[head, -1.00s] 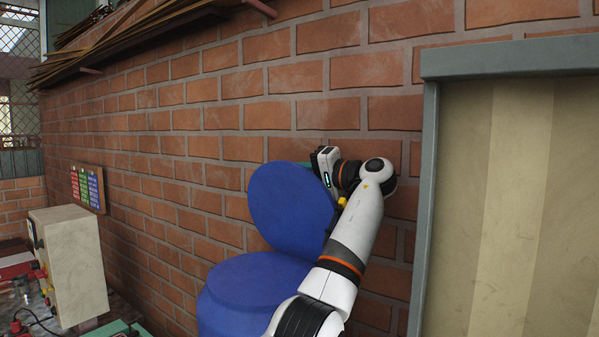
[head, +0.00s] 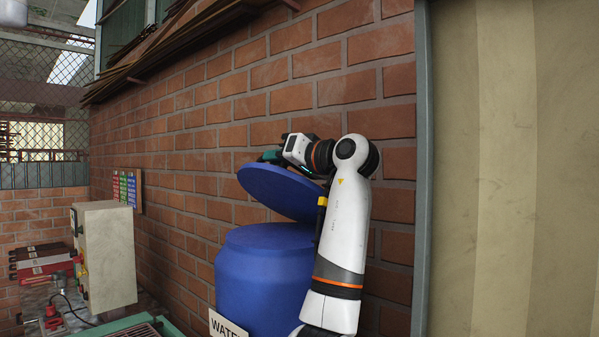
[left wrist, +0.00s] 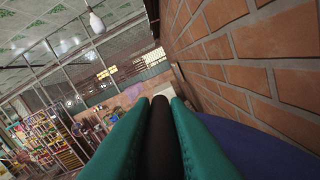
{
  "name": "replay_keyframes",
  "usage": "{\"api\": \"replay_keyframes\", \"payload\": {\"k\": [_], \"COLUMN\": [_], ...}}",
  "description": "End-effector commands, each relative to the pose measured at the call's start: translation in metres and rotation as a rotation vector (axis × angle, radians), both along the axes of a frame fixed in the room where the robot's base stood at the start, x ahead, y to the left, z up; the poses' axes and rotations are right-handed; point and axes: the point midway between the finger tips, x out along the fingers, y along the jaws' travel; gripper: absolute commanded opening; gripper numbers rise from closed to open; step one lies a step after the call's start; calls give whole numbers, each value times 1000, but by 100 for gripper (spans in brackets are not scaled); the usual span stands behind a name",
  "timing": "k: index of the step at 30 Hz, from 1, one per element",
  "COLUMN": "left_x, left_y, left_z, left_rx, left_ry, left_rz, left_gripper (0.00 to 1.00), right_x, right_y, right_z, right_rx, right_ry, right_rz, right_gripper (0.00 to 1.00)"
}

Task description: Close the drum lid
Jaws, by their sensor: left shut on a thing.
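The blue drum (head: 262,275) stands against the brick wall. Its round blue lid (head: 280,190) is tilted above the drum's top, with a gap at the front left and its right side lower. My left gripper (head: 268,156) is at the upper side of the lid, its arm reaching up along the right of the drum. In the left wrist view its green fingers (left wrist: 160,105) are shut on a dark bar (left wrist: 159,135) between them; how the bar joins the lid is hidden. Blue lid surface (left wrist: 250,145) shows at lower right there. My right gripper is out of view.
The brick wall (head: 340,85) runs close behind the drum and my arm. A pale door panel (head: 510,170) with a grey frame is at the right. A beige control box (head: 105,255) and a green-edged machine (head: 130,326) stand at left. A water sign (head: 228,325) is at the drum's front.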

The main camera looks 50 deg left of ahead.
Motion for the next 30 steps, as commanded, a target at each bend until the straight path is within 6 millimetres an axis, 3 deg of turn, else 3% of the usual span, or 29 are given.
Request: {"api": "replay_keyframes", "payload": {"k": [1, 12, 21, 30], "left_x": [-9, -50, -65, -69], "left_y": [-1, -6, -7, -8], "left_z": [-17, -68, -100, -112], "left_rx": [4, 40, 60, 71], "left_ry": [-50, -379, -563, -643], "left_rz": [2, 0, 1, 0], "left_gripper": [0, 0, 0, 0], "right_x": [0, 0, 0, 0], "right_y": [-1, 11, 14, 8], "right_z": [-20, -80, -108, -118], "right_rx": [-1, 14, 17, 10], "right_ry": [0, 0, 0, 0], "right_rz": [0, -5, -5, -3], "right_gripper": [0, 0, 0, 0]}}
